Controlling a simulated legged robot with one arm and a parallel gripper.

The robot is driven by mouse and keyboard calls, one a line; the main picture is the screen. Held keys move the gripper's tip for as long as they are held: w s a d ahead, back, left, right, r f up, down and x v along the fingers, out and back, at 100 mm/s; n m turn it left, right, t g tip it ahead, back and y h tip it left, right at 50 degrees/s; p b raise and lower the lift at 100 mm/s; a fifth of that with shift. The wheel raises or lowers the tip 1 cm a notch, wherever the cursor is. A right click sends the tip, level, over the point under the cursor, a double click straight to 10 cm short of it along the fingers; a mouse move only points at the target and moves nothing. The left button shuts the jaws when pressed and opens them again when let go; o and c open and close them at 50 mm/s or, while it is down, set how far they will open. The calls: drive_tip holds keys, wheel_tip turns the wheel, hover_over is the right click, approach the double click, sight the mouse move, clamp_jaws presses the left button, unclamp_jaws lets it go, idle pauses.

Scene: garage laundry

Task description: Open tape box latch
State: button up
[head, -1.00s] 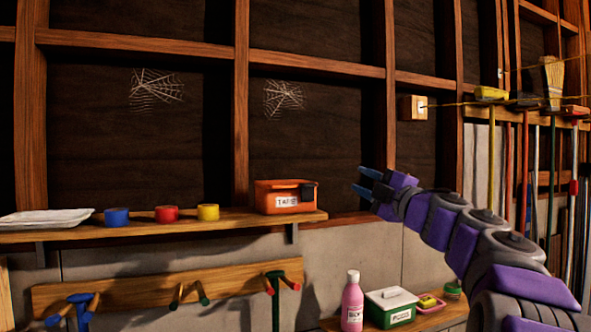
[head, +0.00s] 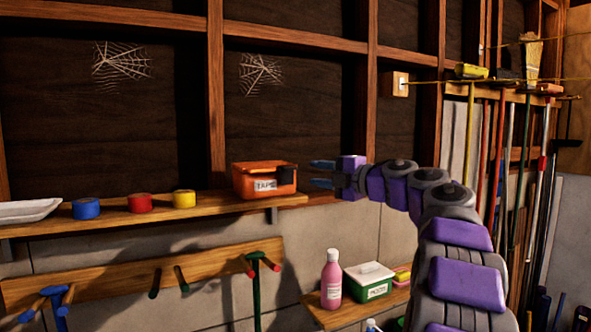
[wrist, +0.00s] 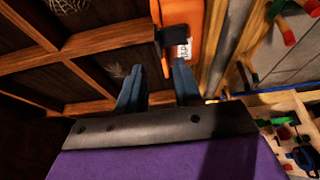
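The orange tape box (head: 262,183) stands at the right end of the wooden wall shelf, with a white TAPE label on its front. Its black latch (head: 285,175) is on the side facing my gripper; the lid looks down. My gripper (head: 322,174) is to the right of the box, with its blue fingers apart and pointing left at it. In the wrist view my gripper (wrist: 158,86) is open and nothing is between the fingers. The latch (wrist: 172,36) and the box (wrist: 182,14) lie just beyond the fingertips, seemingly apart from them.
Blue (head: 86,208), red (head: 140,202) and yellow (head: 184,199) tape rolls sit left of the box on the shelf (head: 215,208). A white tray (head: 28,211) is at the far left. A pink bottle (head: 331,279) and a green-and-white box (head: 368,281) stand on a lower shelf.

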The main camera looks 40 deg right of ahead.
sight(293, 170)
drive_tip(key=w, duration=0.7)
drive_tip(key=shift+a+p, duration=0.35)
drive_tip(key=shift+a, duration=0.05)
drive_tip(key=shift+w+a, duration=0.4)
drive_tip(key=shift+d, duration=0.15)
drive_tip(key=shift+d, duration=0.2)
drive_tip(key=shift+c, duration=1.2)
clamp_jaws()
